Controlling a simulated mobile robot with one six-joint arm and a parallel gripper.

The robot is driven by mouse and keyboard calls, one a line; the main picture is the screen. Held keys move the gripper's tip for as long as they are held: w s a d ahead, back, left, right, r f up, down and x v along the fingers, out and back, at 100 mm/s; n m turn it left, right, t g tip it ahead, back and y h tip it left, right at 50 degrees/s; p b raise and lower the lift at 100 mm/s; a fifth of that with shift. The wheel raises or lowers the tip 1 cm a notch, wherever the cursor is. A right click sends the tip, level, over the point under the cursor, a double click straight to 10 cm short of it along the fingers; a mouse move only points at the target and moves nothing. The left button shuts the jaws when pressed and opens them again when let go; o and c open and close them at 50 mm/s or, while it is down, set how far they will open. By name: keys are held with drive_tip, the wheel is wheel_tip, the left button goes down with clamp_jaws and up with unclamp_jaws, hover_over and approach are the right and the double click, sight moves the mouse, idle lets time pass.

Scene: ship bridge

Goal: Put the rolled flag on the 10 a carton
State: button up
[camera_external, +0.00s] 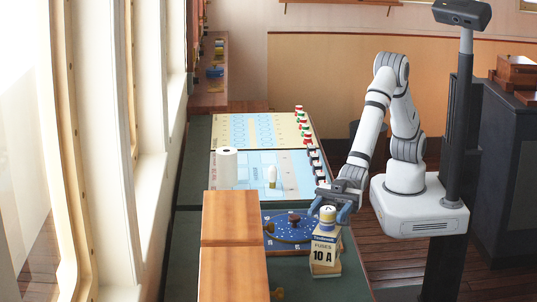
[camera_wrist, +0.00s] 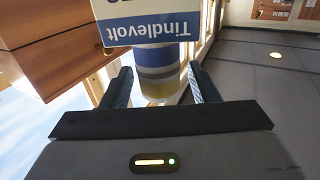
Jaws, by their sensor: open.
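The 10 A carton (camera_external: 325,251), cream with a dark blue band, stands upright on the console's near right part. The rolled flag (camera_external: 328,215), banded in yellow, white and blue, stands upright on the carton's top. In the wrist view the carton (camera_wrist: 150,20) appears upside down at the top, with the flag (camera_wrist: 158,72) against its top face. My gripper (camera_external: 330,208) is open, with one finger on each side of the flag. In the wrist view gaps show between the flag and both fingers (camera_wrist: 160,78). The flag's far side is hidden.
Wooden boxes (camera_external: 230,218) stand to the left. A white roll (camera_external: 226,167) and a small pale upright object (camera_external: 272,176) stand farther back.

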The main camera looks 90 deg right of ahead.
drive_tip(key=b+v, duration=0.2)
drive_tip(key=v, duration=1)
drive_tip(key=shift+b, duration=0.35)
drive_tip(key=shift+w, duration=0.1)
drive_tip(key=w+d+f+m+h, duration=0.1)
drive_tip(key=w+d+m+h, duration=0.2)
drive_tip(key=d, duration=0.7)
drive_tip(key=w+d+f+m+t+h, duration=0.1)
drive_tip(key=w+d+h, duration=0.3)
drive_tip(key=d, duration=0.6)
drive_tip(key=w+d+f+m+h, duration=0.1)
drive_tip(key=w+d+m+h, duration=0.25)
drive_tip(key=d, duration=0.65)
drive_tip(key=s+d+f+m+g+h, duration=0.3)
drive_tip(key=s+d+m+g+h, duration=0.2)
drive_tip(key=s+d, duration=1.3)
drive_tip(key=d+g, duration=0.1)
drive_tip(key=d, duration=0.3)
drive_tip(key=shift+s+d+g, duration=0.2)
drive_tip(key=shift+d+g, duration=0.1)
drive_tip(key=shift+g, duration=0.1)
